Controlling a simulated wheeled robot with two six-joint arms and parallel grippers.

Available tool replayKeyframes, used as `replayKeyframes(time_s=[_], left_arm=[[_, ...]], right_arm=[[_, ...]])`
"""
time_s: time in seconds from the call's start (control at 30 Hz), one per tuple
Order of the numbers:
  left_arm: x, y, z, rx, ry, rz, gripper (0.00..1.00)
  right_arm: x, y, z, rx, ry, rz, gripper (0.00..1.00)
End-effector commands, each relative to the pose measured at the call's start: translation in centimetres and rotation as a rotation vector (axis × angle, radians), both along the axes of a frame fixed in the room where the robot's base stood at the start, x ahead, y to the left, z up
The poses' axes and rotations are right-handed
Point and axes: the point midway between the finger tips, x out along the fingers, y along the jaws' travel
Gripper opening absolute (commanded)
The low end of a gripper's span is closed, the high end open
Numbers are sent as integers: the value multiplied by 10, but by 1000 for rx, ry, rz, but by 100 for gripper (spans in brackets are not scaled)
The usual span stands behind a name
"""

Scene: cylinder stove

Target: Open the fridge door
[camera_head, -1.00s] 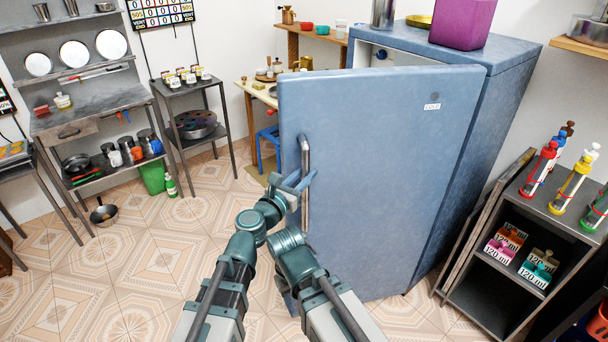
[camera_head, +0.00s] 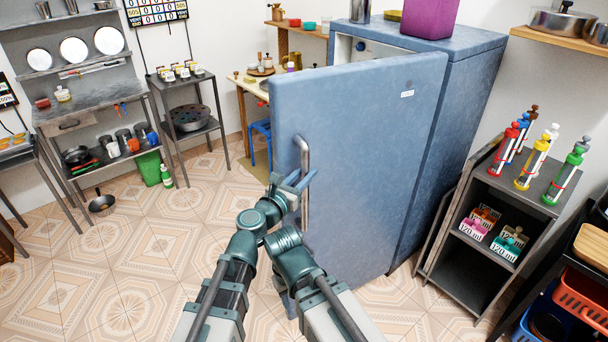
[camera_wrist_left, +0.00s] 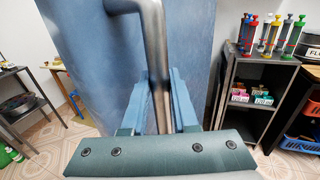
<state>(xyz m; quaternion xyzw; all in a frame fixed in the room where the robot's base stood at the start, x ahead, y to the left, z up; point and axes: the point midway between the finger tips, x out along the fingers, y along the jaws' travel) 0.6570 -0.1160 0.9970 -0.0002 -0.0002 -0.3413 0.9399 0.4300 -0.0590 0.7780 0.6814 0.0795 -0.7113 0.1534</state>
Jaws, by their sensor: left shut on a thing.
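The blue fridge (camera_head: 440,130) stands at the back right with its door (camera_head: 355,130) partly open, swung out toward me. A strip of the pale interior shows above the door's top edge. The vertical metal handle (camera_head: 304,213) is near the door's left edge. My left gripper (camera_head: 293,182) is closed around the handle's middle. In the left wrist view the handle (camera_wrist_left: 157,50) runs between the two blue fingers (camera_wrist_left: 159,103). My right arm is folded at the bottom middle of the head view; its fingers are not clearly seen.
A grey shelf (camera_head: 462,268) with syringes and labelled boxes stands right of the fridge. A purple container (camera_head: 429,17) sits on the fridge. A wooden table (camera_head: 243,85) and blue stool (camera_head: 260,135) are behind the door's left edge.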

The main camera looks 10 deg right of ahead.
Motion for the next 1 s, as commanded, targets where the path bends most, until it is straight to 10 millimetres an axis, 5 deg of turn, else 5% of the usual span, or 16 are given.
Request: replayKeyframes(time_s=[0.3,0.33,0.5,1.0], left_arm=[[0,-3,1,-3,1,-7,0],[0,-3,1,-3,1,-7,31],[0,-2,0,-2,1,-4,57],[-8,5,0,-1,1,-1,57]], right_arm=[[0,0,0,0,0,0,50],[0,0,0,0,0,0,50],[0,0,0,0,0,0,50],[0,0,0,0,0,0,50]])
